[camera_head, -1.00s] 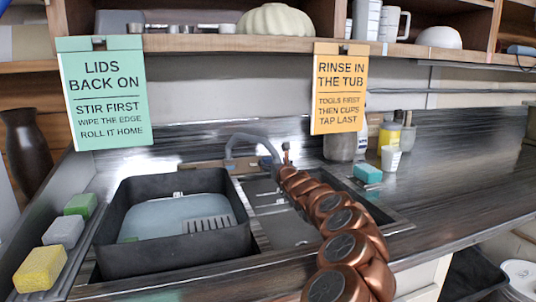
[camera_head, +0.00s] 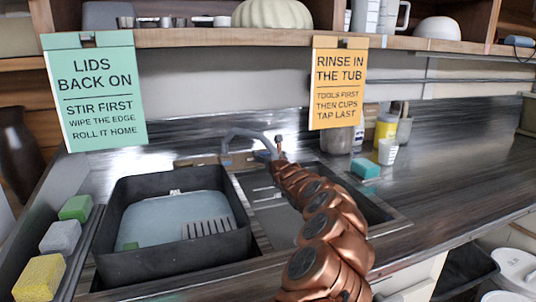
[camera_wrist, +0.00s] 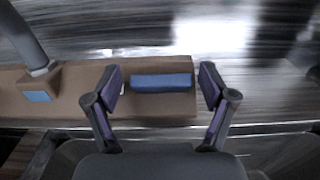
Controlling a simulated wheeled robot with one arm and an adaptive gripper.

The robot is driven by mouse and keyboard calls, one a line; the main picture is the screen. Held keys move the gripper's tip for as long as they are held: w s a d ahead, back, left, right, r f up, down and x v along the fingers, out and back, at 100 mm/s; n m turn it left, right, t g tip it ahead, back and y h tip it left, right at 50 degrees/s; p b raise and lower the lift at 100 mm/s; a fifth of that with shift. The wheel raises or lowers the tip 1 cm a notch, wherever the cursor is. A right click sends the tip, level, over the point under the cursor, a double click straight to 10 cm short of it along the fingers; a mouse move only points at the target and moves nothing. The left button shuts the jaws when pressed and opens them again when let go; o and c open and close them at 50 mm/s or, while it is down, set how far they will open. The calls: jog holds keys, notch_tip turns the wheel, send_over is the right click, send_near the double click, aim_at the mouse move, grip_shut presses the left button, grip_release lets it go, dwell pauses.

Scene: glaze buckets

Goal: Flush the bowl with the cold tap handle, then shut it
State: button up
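In the wrist view, a blue bar-shaped handle (camera_wrist: 161,82) lies on the brown tap base (camera_wrist: 70,103), between the fingers of my gripper (camera_wrist: 154,79). The fingers are open, with a gap on each side of the handle. The tap's grey spout (camera_wrist: 25,38) rises at the left. In the head view, the curved spout (camera_head: 244,133) stands behind the sink, and my gripper (camera_head: 279,150) is just right of it. The sink bowl (camera_head: 283,228) is partly hidden by my arm; I cannot tell whether water runs into it.
A black tub (camera_head: 180,262) of pale water stands left of the sink bowl. Sponges (camera_head: 60,238) line its left side. A teal sponge (camera_head: 365,168) and cups (camera_head: 387,151) stand on the right counter. Two signs, green (camera_head: 95,88) and orange (camera_head: 338,82), hang from the shelf (camera_head: 230,38).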

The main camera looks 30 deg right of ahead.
jog(key=c, duration=1)
